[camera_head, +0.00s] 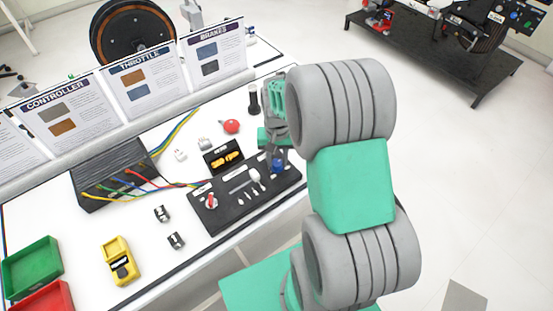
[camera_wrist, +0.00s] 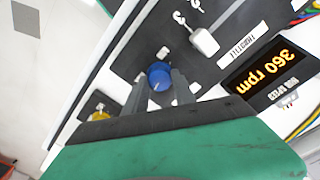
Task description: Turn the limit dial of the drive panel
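The drive panel (camera_head: 222,218) is a black board on the white bench, with a red-topped switch, small toggles, a white slider and a blue knob (camera_head: 278,165) at its right end. The blue knob also shows in the wrist view (camera_wrist: 159,74); no readable label marks it as the limit dial. My gripper (camera_head: 277,156) points down over that end of the panel. In the wrist view its two fingers (camera_wrist: 160,80) stand apart, with the knob between and just beyond their tips. I cannot tell whether they touch it.
A display reading 360 rpm (camera_wrist: 267,74) stands beside the panel and the white slider handle (camera_wrist: 204,41). A yellow knob (camera_wrist: 100,117) is partly hidden by my gripper. A red button (camera_head: 231,126) and black cylinder (camera_head: 254,99) stand behind.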

